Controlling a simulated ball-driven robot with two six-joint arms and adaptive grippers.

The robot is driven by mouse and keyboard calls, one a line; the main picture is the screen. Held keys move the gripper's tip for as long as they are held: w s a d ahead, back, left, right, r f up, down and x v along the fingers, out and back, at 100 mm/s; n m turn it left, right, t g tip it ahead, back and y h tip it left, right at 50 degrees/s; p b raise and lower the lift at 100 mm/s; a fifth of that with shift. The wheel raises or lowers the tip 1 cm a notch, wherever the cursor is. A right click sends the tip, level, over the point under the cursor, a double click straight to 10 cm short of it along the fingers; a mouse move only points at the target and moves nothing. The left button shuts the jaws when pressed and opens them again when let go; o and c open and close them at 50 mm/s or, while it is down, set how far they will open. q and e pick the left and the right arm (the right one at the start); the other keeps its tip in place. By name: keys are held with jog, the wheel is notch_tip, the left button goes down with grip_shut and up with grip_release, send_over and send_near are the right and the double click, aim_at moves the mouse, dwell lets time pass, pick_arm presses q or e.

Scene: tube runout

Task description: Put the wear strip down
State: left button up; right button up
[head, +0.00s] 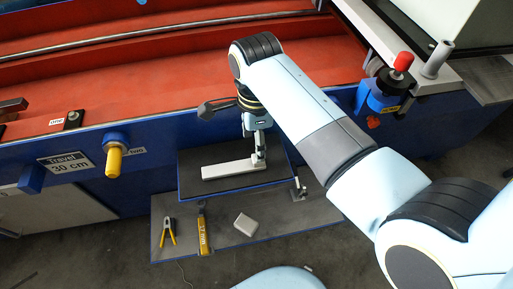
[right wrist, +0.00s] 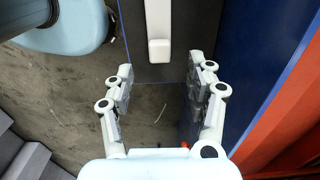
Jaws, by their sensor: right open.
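The wear strip is most likely the pale grey bar (head: 228,170) lying flat on the dark upper shelf (head: 190,187) in the head view. In the right wrist view the bar (right wrist: 158,22) shows at the top, its thicker near end just beyond the fingertips. My right gripper (head: 259,158) is over the bar's right end in the head view. In the right wrist view its two fingers (right wrist: 165,72) are wide apart with nothing between them. Whether a finger touches the bar is unclear. My left gripper is not in view.
A lower grey shelf holds yellow-handled pliers (head: 168,232), a yellow gauge marked 12 mm (head: 203,235) and a small pale block (head: 246,224). A blue and red machine frame (head: 110,85) stands behind, with a yellow knob (head: 114,160) and a red-topped blue clamp (head: 380,95).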

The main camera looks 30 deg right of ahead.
notch_tip(320, 180, up, 5)
jog(key=shift+f+p, duration=0.1)
jog(key=shift+p, duration=0.35)
jog(key=s+d+f+n, duration=0.4)
jog(key=s+f+n, duration=0.3)
jog(key=s+f, duration=0.3)
jog(key=s+d+f+n, duration=0.4)
jog(key=s+f+n, duration=0.3)
jog(key=s+f, duration=0.4)
jog(key=s+d+f+n, duration=0.4)
jog(key=s+f+n, duration=0.3)
jog(key=s, duration=1.1)
notch_tip(320, 180, down, 4)
jog(key=shift+d+r+t+h, duration=0.15)
jog(key=shift+d+t+h, duration=0.15)
jog(key=shift+t+h, duration=0.1)
